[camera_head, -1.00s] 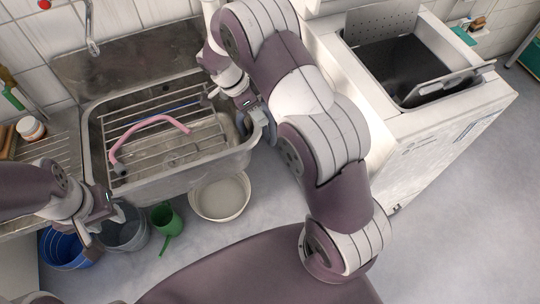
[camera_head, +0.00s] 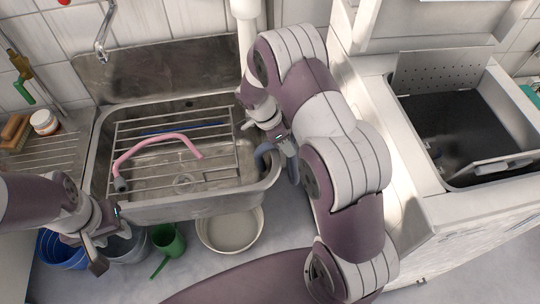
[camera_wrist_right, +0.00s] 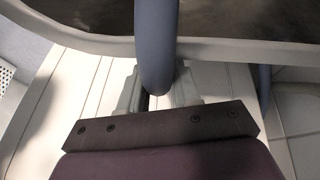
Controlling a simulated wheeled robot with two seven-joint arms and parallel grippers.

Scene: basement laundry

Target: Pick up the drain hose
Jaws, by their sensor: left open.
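The grey-blue drain hose (camera_head: 263,154) hooks over the right end of the metal sink (camera_head: 165,209). My right gripper (camera_head: 284,139) is at the top of its bend. In the right wrist view the hose (camera_wrist_right: 156,45) runs between the two fingers of my right gripper (camera_wrist_right: 158,92), which sit close against both its sides; the gripper looks shut on it. The lower part of the hose is partly hidden by my right arm. My left gripper (camera_head: 98,250) is open and empty in front of the sink, above the buckets.
A pink hose (camera_head: 160,138) lies on the wire rack in the sink. A blue bucket (camera_head: 60,252), a grey bucket, a green watering can (camera_head: 168,242) and a cream basin (camera_head: 230,232) stand on the floor in front. An open-topped washer (camera_head: 440,215) stands right of my right arm.

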